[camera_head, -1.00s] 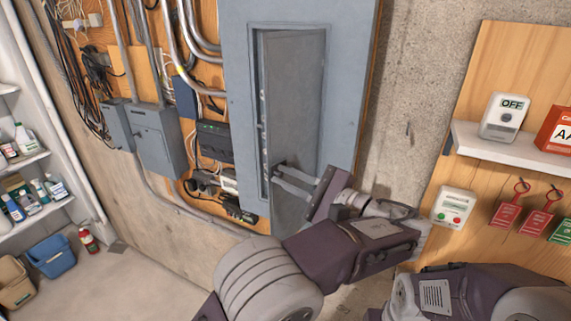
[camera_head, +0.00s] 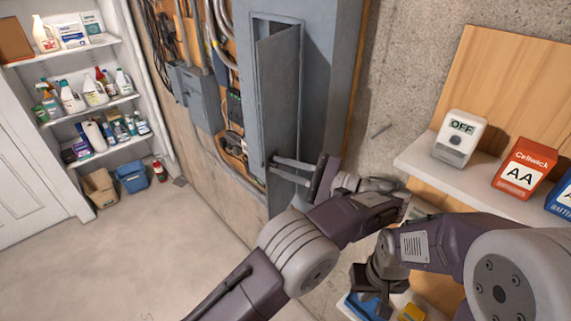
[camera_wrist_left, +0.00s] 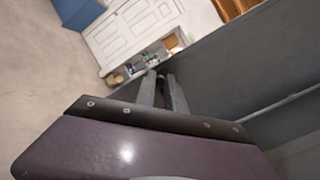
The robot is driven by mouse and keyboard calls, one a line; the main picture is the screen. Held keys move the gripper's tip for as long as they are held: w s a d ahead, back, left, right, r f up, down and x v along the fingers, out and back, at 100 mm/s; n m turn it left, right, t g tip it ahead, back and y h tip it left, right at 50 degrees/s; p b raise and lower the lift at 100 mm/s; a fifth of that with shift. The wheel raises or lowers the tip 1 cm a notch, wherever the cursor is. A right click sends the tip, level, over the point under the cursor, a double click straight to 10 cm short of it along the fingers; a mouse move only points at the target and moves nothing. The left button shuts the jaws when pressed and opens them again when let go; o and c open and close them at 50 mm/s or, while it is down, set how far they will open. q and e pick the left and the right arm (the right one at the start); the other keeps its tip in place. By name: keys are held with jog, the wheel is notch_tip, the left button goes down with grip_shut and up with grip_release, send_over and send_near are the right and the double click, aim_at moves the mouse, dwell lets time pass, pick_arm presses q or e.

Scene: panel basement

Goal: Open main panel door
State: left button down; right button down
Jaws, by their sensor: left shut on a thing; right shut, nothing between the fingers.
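The grey main panel (camera_head: 316,70) is on the wall at the upper middle of the head view. Its door (camera_head: 284,95) stands partly open, swung out from the frame, with a dark gap at its left. My left gripper (camera_head: 272,170) is shut on the door's free edge, low on the door. In the left wrist view its fingers (camera_wrist_left: 160,80) reach the edge of the dark grey door (camera_wrist_left: 230,65). My right gripper (camera_head: 372,295) is at the lower middle right, shut and empty, away from the panel.
A white ledge (camera_head: 411,157) at right holds an OFF device (camera_head: 459,138) and battery boxes (camera_head: 524,170). Grey boxes (camera_head: 196,95) and conduits are left of the panel. Shelves with bottles (camera_head: 92,95) stand far left. The floor (camera_head: 120,250) at lower left is clear.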

pick_arm(q)
jog(key=shift+a, duration=0.25)
jog(key=c, duration=1.4)
grip_release()
jog(key=shift+w, duration=0.1)
jog(key=shift+c, duration=0.2)
